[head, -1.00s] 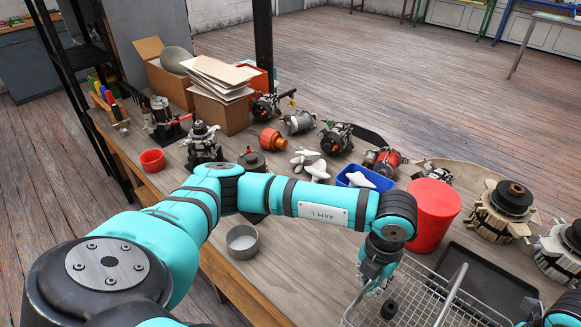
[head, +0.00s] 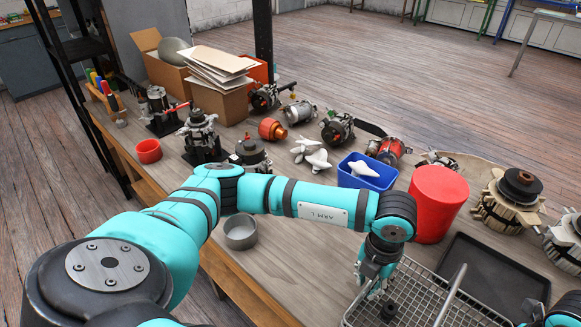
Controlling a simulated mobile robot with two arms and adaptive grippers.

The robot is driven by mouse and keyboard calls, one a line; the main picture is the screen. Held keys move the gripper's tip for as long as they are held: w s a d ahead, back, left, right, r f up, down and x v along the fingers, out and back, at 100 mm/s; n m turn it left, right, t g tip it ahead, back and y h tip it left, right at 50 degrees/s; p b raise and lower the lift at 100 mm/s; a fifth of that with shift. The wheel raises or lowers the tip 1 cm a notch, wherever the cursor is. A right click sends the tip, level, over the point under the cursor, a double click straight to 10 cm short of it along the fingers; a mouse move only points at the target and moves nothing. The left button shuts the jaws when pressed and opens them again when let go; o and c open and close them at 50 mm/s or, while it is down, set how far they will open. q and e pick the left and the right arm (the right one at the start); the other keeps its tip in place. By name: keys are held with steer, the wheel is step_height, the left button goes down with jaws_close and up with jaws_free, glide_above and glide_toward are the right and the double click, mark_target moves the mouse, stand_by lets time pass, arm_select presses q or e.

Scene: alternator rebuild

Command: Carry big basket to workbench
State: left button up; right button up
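The big basket (head: 407,276) is a grey wire mesh basket with a raised bar handle (head: 452,294). It shows at the bottom right, at the near side of the bench, and its lower part is cut off by the picture edge. My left gripper (head: 373,289) points down at the basket's left rim and is closed on it, its fingertips partly hidden by the mesh. The workbench (head: 300,255) is a long wooden table running across the view. Part of my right arm shows in the bottom right corner, but its gripper is out of the picture.
A black tray (head: 497,276) and a red bucket (head: 438,204) stand just beyond the basket. A metal bowl (head: 240,232), a blue bin (head: 367,171), a red cup (head: 148,151), cardboard boxes (head: 220,103) and several alternators fill the bench. Bare wood shows around the bowl.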

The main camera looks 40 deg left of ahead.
arm_select(q)
steer(key=shift+o, duration=0.3)
steer(key=shift+d, duration=0.1)
arm_select(e)
steer(key=shift+o, duration=0.3)
arm_select(q)
steer(key=shift+r, duration=0.15)
steer(key=shift+r, duration=0.35)
arm_select(e)
steer(key=shift+a, duration=0.1)
steer(key=shift+r, duration=0.1)
arm_select(q)
step_height(320, 180, up, 11)
arm_select(e)
step_height(320, 180, up, 12)
arm_select(q)
steer(key=shift+s, duration=0.1)
arm_select(e)
steer(key=shift+s, duration=0.1)
